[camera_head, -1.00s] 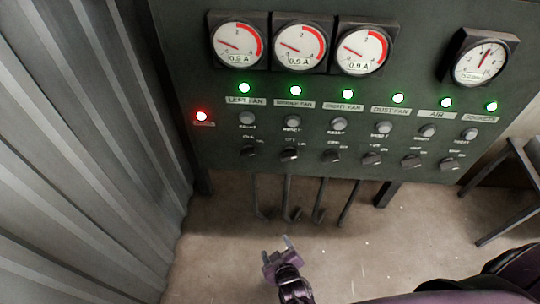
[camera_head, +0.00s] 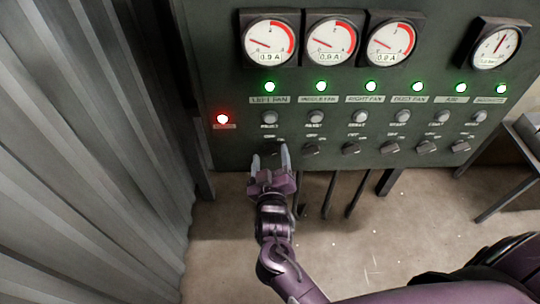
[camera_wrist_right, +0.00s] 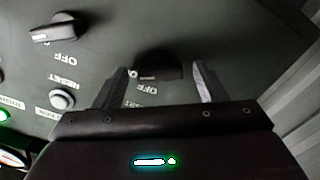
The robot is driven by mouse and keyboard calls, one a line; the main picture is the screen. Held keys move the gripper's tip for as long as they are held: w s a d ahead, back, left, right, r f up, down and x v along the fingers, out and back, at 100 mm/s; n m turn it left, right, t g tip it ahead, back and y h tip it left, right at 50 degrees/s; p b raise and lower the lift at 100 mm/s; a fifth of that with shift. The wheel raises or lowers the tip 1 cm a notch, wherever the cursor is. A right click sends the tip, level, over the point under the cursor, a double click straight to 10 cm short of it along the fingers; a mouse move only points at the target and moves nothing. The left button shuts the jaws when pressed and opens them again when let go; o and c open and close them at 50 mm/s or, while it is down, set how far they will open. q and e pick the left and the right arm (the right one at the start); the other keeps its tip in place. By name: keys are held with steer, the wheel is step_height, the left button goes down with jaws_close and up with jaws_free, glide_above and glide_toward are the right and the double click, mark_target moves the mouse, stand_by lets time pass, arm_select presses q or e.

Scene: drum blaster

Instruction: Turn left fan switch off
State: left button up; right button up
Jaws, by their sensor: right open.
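The left fan switch is a dark rotary knob in the bottom row of the panel, under the LEFT FAN label (camera_head: 269,100). In the head view my right gripper (camera_head: 270,160) mostly covers it. In the right wrist view the knob (camera_wrist_right: 160,66) sits between and just beyond the two fingertips of my open right gripper (camera_wrist_right: 162,80). Contact cannot be told. An OFF label lies beside the knob. The green lamp (camera_head: 269,87) above LEFT FAN is lit. My left gripper is not in view.
The neighbouring switch knob (camera_head: 310,151) is close to the right of my gripper. Gauges (camera_head: 269,43) and several lit green lamps line the panel (camera_head: 225,160). A red lamp (camera_head: 222,119) glows at left. A corrugated wall (camera_head: 90,150) stands on the left.

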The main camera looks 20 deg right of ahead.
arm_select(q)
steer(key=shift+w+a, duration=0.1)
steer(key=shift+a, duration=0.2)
arm_select(e)
steer(key=shift+w+d, duration=0.1)
steer(key=shift+w, duration=0.2)
steer(key=c, duration=1)
steer(key=shift+r+n+p, duration=0.15)
steer(key=shift+n+p, duration=0.35)
steer(key=shift+p, duration=0.25)
steer(key=n+p, duration=0.4)
steer(key=p, duration=0.1)
steer(key=shift+r+n+p, duration=0.1)
steer(key=shift+n+p, duration=0.2)
steer(key=shift+n, duration=0.1)
steer(key=n+p, duration=0.2)
steer(key=n, duration=0.1)
steer(key=shift+p, duration=0.35)
arm_select(q)
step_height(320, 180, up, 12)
steer(key=p, duration=0.1)
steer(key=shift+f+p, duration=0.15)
steer(key=shift+p, duration=0.25)
arm_select(e)
steer(key=shift+f+n, duration=0.2)
steer(key=shift+n, duration=1.4)
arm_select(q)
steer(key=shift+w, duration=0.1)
arm_select(e)
steer(key=shift+f, duration=0.1)
